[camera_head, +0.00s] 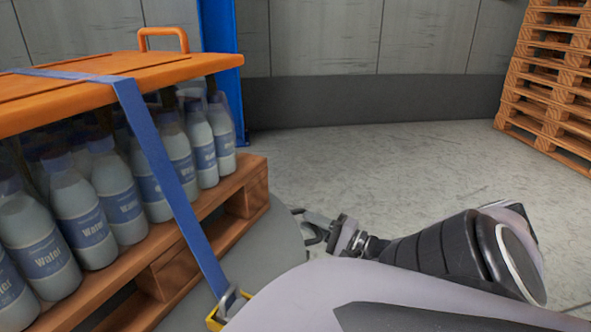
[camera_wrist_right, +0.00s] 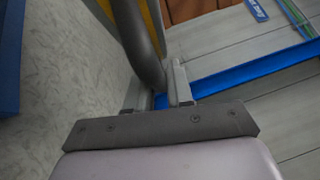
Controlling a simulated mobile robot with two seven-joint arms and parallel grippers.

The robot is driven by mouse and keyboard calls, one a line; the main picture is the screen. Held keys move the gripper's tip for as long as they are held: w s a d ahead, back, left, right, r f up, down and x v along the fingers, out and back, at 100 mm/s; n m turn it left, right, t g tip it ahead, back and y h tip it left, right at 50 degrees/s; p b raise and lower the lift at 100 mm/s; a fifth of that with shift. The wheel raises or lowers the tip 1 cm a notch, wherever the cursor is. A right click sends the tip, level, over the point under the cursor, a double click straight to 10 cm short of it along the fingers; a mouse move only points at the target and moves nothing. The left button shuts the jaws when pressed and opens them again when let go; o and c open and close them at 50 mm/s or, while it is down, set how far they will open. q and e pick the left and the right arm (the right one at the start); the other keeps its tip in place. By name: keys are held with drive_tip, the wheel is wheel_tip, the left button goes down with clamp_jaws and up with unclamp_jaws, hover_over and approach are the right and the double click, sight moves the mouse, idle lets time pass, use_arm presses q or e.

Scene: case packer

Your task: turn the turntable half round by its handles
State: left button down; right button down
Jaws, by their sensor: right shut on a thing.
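The grey turntable (camera_head: 284,240) shows as a rounded edge below the wooden pallet, and my arm hides much of it. My right gripper (camera_head: 318,228) is low beside the turntable's right edge. In the right wrist view my right gripper (camera_wrist_right: 157,97) is shut on a dark, curved, round bar (camera_wrist_right: 141,42), which looks like a turntable handle. The bar runs up and away between the two fingers. No other turntable handle shows. My left gripper is not in view.
A pallet (camera_head: 258,192) bears several water bottles (camera_head: 82,230) under an orange top board (camera_head: 110,80) with a handle (camera_head: 163,32). A blue strap (camera_head: 170,180) runs down to a yellow buckle (camera_head: 216,318). Stacked pallets (camera_head: 550,90) stand back right. Bare floor (camera_head: 390,160) lies between.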

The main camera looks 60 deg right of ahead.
sight(303, 211)
drive_tip(key=shift+w+d+f+n+y+b, duration=0.25)
drive_tip(key=shift+w+d+y+b, duration=0.15)
drive_tip(key=shift+w+d+b, duration=0.1)
drive_tip(key=shift+w+d+f+n+y+b, duration=0.25)
drive_tip(key=shift+w+d+y+b, duration=0.15)
drive_tip(key=shift+w+d+b, duration=0.1)
drive_tip(key=shift+w+d+r+n+y+b, duration=0.1)
drive_tip(key=shift+w+d+n+y+b, duration=0.2)
drive_tip(key=shift+w+d+y+b, duration=0.3)
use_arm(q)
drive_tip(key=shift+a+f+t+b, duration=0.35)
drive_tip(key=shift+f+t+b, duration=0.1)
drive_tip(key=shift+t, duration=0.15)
use_arm(e)
drive_tip(key=shift+w+d+r, duration=0.15)
drive_tip(key=shift+w+d, duration=0.05)
drive_tip(key=shift+w, duration=0.3)
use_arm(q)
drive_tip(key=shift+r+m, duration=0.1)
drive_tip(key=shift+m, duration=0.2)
use_arm(e)
drive_tip(key=shift+w+r, duration=0.1)
drive_tip(key=c, duration=1.1)
unclamp_jaws()
drive_tip(key=shift+r, duration=0.1)
drive_tip(key=shift+d, duration=0.1)
